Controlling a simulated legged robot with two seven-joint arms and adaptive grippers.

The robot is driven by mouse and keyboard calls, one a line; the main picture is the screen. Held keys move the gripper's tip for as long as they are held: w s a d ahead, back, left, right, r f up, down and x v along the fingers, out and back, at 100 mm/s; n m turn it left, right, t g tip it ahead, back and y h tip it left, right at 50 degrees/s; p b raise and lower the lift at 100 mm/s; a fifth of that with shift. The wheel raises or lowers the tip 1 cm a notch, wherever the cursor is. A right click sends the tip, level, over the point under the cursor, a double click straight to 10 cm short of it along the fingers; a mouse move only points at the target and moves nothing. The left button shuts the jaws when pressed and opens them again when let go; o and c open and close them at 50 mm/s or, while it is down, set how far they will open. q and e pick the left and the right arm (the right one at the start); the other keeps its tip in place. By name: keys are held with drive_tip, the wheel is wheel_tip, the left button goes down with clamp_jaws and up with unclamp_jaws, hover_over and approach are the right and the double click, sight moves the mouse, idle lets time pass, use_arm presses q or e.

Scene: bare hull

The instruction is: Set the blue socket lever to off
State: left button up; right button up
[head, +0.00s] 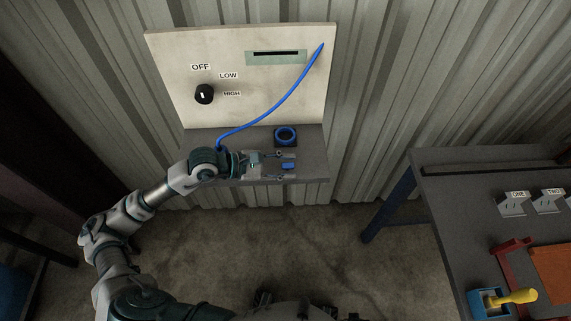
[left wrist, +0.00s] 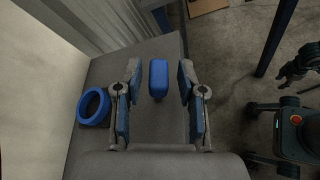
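A blue ring-shaped socket (head: 285,136) on a dark base sits on the grey shelf (head: 310,150); the ring also shows in the left wrist view (left wrist: 93,106). A small blue block, seemingly the lever handle (left wrist: 158,78), stands near the shelf's front edge and shows in the head view (head: 288,166). My left gripper (left wrist: 158,85) is open, its fingers on either side of this block with visible gaps. In the head view the left gripper (head: 283,165) reaches over the shelf from the left. What looks like my right gripper (left wrist: 292,72) is dark at the wrist view's right.
A pale panel (head: 240,105) behind the shelf carries a black knob (head: 204,94) with OFF, LOW and HIGH labels. A blue cable (head: 275,110) runs from its upper right to the shelf. A workbench (head: 450,190) stands at right; bare floor (head: 300,225) lies between.

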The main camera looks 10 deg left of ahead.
use_arm(q)
drive_tip(key=shift+r, duration=0.1)
drive_tip(key=shift+a, duration=0.15)
drive_tip(key=v, duration=1.1)
drive_tip(key=shift+a, duration=0.3)
drive_tip(key=shift+s+r, duration=0.15)
